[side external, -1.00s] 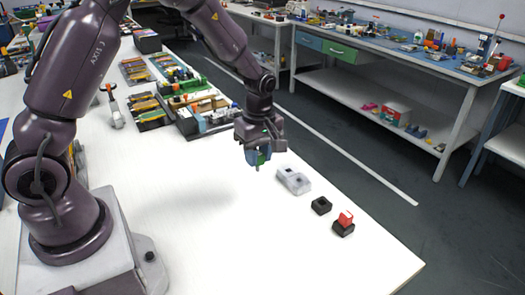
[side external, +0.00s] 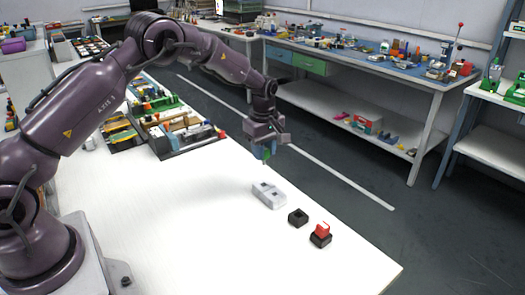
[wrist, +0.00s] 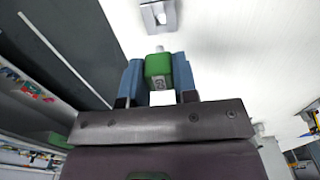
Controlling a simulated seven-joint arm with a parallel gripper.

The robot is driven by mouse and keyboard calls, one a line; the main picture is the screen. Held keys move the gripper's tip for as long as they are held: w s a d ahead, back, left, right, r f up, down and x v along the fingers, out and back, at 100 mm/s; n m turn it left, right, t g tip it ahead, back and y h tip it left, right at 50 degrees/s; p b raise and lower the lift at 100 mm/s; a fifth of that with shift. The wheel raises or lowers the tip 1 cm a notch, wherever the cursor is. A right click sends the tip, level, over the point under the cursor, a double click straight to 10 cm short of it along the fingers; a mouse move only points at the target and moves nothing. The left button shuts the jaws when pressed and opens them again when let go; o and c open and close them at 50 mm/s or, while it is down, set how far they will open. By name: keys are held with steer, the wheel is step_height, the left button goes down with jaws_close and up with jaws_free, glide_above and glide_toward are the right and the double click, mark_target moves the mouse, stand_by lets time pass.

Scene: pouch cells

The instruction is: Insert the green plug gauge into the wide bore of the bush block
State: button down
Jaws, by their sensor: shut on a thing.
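The green plug gauge (wrist: 158,66) is held between the blue fingers of my gripper (wrist: 158,78) in the wrist view, with a grey tip pointing away from the hand. In the side view my gripper (side external: 263,150) is shut on the gauge (side external: 267,155), above the table. The pale grey bush block (side external: 268,196) stands on the white table below it, with dark openings on top. The gauge is apart from the block. In the wrist view the block (wrist: 172,23) is beyond the gauge tip, partly cut off by the top edge.
Trays of parts (side external: 180,132) lie at the back left. The white table (side external: 165,225) is clear in front.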

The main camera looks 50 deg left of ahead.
steer(key=shift+f, duration=0.1)
steer(key=shift+f, duration=2.8)
steer(key=shift+f, duration=1.65)
steer(key=c, duration=0.8)
jaws_free()
step_height(320, 180, up, 13)
steer(key=shift+f, duration=0.1)
